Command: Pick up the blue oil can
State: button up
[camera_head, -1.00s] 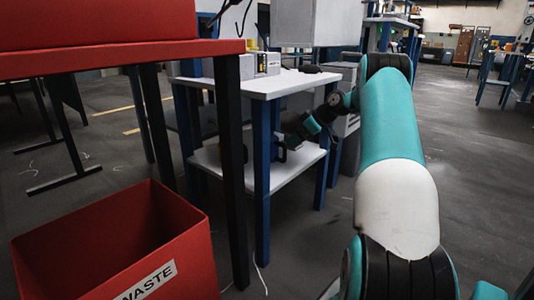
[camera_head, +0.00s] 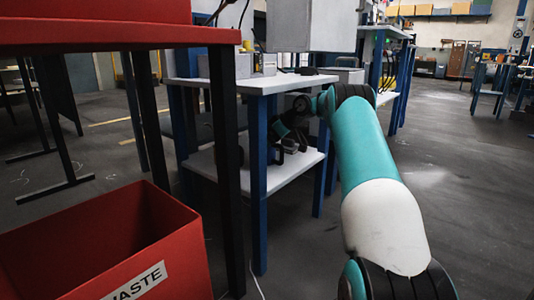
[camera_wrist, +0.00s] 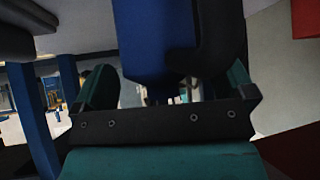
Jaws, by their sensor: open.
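A blue body with a dark curved part beside it, seemingly the blue oil can (camera_wrist: 155,42), fills the top middle of the wrist view. My gripper (camera_wrist: 168,76) has its two teal fingers apart, one on each side of it. Whether they touch it cannot be told. In the head view my gripper (camera_head: 284,146) is low, over the lower shelf (camera_head: 290,172) of the white table. The can is not clear there, as my gripper and the shadow hide it.
The white tabletop (camera_head: 262,82) is just above my arm's end, and a blue table leg (camera_head: 258,185) stands in front. A red waste bin (camera_head: 165,245) and a red table (camera_head: 120,37) are at the left. Open floor lies at the right.

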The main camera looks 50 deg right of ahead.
jog(key=shift+r, duration=0.1)
jog(key=c, duration=1.1)
jog(key=shift+r, duration=0.1)
